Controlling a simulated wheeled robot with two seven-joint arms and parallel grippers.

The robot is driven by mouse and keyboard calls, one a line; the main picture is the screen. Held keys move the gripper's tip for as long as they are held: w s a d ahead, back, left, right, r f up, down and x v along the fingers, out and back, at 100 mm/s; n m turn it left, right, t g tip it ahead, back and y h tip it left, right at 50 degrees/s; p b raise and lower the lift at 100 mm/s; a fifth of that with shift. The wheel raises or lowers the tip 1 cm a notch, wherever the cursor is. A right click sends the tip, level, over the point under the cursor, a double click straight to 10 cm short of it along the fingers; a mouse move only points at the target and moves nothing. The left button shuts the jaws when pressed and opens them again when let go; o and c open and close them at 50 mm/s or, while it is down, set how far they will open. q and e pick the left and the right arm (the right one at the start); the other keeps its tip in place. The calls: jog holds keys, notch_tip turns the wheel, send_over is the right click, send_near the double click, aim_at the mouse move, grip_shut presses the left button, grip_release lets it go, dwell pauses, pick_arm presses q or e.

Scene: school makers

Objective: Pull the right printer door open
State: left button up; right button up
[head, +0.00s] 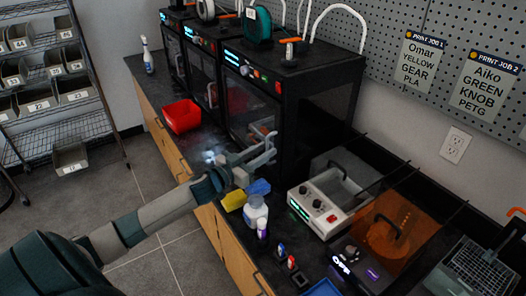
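The right printer (318,98) is the nearest of the black printers along the wall. Its front door (247,108) is a dark glass panel and looks closed. Something pale shows at the lower right of the door; I cannot tell whether it is the handle or a thing inside. My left gripper (271,148) is in front of the door's lower right part, with its fingers apart and nothing visible between them. I cannot tell whether a fingertip touches the door. My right gripper is not in view.
A red bin (182,116) stands on the counter left of my gripper. A white bottle (256,213), a yellow sponge (234,200) and a white control unit (326,202) are close on the near side. An orange-covered station (392,228) stands further right.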

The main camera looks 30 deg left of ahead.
pick_arm(q)
jog(key=shift+c, duration=0.3)
grip_shut()
dwell(1.1)
